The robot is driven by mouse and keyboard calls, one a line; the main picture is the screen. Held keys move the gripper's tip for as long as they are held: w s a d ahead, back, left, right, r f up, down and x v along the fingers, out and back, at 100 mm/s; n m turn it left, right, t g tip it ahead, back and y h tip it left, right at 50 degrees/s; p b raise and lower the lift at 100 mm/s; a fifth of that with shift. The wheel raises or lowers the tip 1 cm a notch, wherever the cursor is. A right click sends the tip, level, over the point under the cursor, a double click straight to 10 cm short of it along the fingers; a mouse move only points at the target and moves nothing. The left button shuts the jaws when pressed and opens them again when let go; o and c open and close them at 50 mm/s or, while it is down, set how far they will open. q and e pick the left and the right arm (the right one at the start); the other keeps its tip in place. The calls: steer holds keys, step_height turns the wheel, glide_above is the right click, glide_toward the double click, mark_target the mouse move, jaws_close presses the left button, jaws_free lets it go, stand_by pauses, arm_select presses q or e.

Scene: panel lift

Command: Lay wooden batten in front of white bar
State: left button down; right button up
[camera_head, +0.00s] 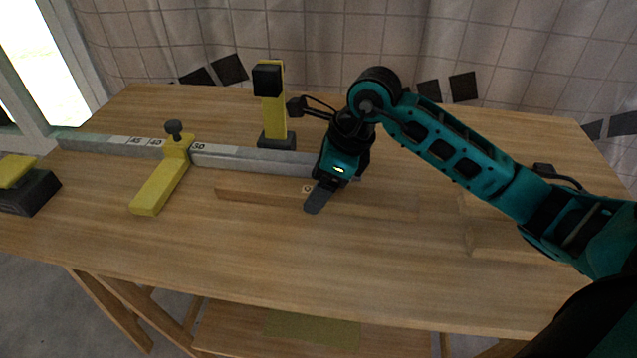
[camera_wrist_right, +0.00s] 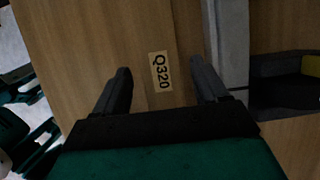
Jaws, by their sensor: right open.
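The wooden batten (camera_head: 255,195) lies on the table in front of the white bar (camera_head: 250,158), roughly along it, with a narrow strip of table between them. It is close in colour to the table, so its right end is hard to make out behind my gripper. My right gripper (camera_head: 318,197) is over the batten's middle, pointing down. In the right wrist view my open fingers (camera_wrist_right: 160,72) stand either side of the batten's label (camera_wrist_right: 161,72), which reads Q320. The white bar (camera_wrist_right: 228,45) runs beside the right finger. I cannot tell whether the fingers touch the batten. My left gripper is not in view.
A yellow clamp (camera_head: 160,187) with a dark knob sits across the bar. A yellow post with a black head (camera_head: 272,105) stands behind the bar. A black and yellow block (camera_head: 28,190) is at the left edge. Another wooden piece (camera_head: 510,243) lies at right. The table's front is clear.

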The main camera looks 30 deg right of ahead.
arm_select(q)
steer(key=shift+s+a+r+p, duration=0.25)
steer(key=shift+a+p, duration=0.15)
steer(key=shift+p, duration=0.25)
arm_select(e)
steer(key=v, duration=1.1)
steer(key=shift+r, duration=0.3)
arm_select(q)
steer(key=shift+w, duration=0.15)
